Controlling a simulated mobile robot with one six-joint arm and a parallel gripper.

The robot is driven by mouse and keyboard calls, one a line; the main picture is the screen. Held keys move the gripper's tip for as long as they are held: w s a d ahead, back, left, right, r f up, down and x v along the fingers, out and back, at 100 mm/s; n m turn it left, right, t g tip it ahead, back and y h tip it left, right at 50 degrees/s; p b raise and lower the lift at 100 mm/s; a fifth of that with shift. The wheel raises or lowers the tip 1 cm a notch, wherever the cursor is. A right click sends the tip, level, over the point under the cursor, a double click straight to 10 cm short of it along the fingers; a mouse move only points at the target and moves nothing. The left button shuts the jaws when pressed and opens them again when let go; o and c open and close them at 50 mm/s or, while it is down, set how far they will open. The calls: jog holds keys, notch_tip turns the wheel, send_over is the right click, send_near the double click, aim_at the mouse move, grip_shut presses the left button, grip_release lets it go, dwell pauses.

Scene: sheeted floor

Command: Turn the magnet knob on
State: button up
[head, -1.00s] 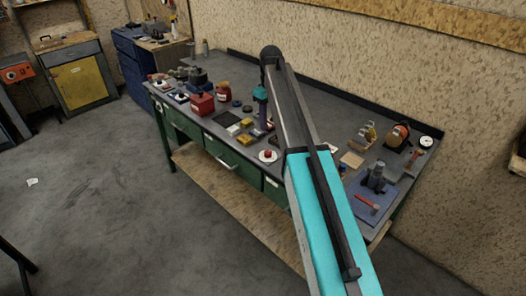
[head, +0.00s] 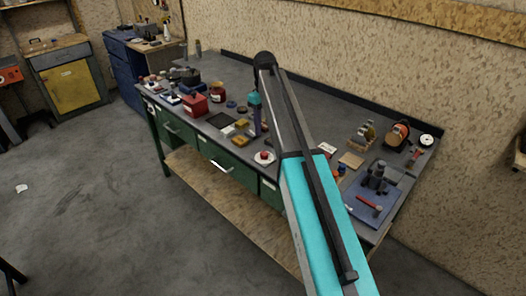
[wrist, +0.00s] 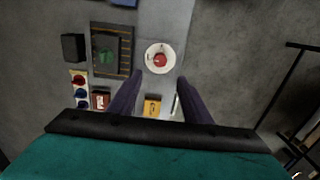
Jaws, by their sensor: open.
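A red knob on a round white plate (head: 264,157) sits near the front edge of the green workbench. I cannot read a label to confirm that it is the magnet knob. A red knob on a round white base (wrist: 159,58) also shows in the wrist view, just beyond the fingertips. My gripper (head: 257,130) points down over the bench, behind and a little left of the knob in the head view. In the wrist view my gripper (wrist: 159,78) has its two dark purple fingers apart, with nothing held between them.
The workbench (head: 215,80) carries several small items, among them a red box (head: 195,105) at left and a blue board (head: 375,205) at right. In the wrist view, a dark panel with a green disc (wrist: 108,55) and a yellow block (wrist: 152,107) are near the fingers.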

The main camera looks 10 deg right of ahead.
aim_at(264, 153)
jog(key=shift+f+p, duration=1.9)
jog(key=shift+f, duration=4.7)
jog(key=c, duration=1.1)
